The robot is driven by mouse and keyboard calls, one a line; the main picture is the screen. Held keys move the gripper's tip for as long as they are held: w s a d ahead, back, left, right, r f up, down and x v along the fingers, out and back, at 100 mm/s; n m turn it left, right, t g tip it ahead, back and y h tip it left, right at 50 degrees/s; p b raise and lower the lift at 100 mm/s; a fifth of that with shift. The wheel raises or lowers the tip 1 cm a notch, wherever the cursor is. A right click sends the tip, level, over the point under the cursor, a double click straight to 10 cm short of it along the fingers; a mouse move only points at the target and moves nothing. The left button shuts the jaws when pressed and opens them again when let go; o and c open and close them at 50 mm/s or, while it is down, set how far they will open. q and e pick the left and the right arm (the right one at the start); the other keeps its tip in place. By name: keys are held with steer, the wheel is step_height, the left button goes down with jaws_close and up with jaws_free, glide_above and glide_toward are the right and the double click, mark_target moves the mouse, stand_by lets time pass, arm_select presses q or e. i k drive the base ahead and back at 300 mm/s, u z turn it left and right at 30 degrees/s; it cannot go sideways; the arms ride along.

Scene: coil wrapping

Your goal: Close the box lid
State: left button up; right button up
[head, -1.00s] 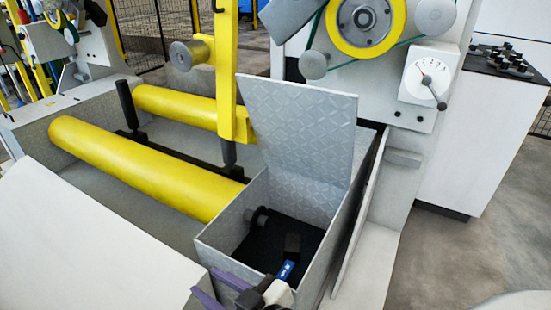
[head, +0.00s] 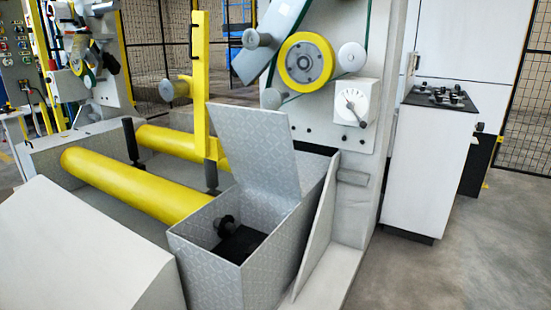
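The grey box (head: 208,282) with a diamond-plate pattern stands at the lower middle of the head view. Its lid (head: 252,143) is open and stands up, leaning back from the box's rear side. Inside the box I see a dark floor and a dark round fitting (head: 226,226) on the inner wall. The lower front part of the inside is hidden by the front wall. Neither of my grippers shows in this view.
Yellow rollers (head: 130,184) lie left of the box, with a yellow upright arm (head: 200,85) behind. A machine panel with a dial (head: 351,107) rises behind the box. A white cabinet (head: 428,165) stands right. Open floor (head: 450,265) lies at right.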

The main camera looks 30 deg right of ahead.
mark_target(257, 145)
steer(key=z, duration=2.25)
steer(key=i, duration=3.1)
steer(key=u, duration=3.85)
steer(key=k, duration=1.35)
steer(key=u, duration=1.1)
steer(key=i, duration=1)
steer(key=u, duration=0.3)
